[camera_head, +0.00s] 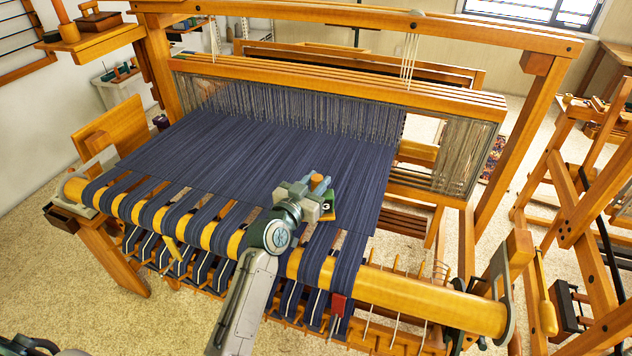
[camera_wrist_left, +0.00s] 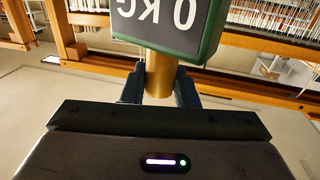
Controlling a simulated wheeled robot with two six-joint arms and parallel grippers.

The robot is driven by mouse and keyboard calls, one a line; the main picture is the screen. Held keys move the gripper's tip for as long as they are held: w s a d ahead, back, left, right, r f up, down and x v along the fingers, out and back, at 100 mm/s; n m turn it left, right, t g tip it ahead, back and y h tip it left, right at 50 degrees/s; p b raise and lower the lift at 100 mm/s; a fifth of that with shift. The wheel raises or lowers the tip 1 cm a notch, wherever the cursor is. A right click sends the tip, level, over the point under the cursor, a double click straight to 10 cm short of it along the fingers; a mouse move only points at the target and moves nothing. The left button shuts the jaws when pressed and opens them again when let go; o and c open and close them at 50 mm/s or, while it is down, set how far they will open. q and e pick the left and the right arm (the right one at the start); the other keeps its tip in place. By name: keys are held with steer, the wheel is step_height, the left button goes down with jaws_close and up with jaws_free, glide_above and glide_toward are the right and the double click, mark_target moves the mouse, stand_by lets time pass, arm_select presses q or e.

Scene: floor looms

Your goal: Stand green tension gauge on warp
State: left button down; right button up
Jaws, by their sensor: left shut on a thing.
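The green tension gauge (camera_head: 329,209) is at my left gripper (camera_head: 318,184), over the near part of the dark blue warp (camera_head: 250,150). My right gripper is not in view.
The loom's wooden front beam (camera_head: 420,298) runs under the near warp bands. A red clip-like piece (camera_head: 338,304) hangs at the front. An upper crossbar (camera_head: 350,28) spans the loom above the heddles (camera_head: 290,105). Another wooden frame (camera_head: 590,200) stands on the right. The warp's left half is clear.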

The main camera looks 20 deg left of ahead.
arm_select(q)
steer(key=shift+f, duration=0.35)
steer(key=c, duration=1.1)
jaws_free()
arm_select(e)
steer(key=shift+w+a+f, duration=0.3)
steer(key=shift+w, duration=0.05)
arm_select(q)
steer(key=shift+o, duration=0.2)
steer(key=shift+s+b, duration=0.1)
steer(key=shift+b, duration=0.2)
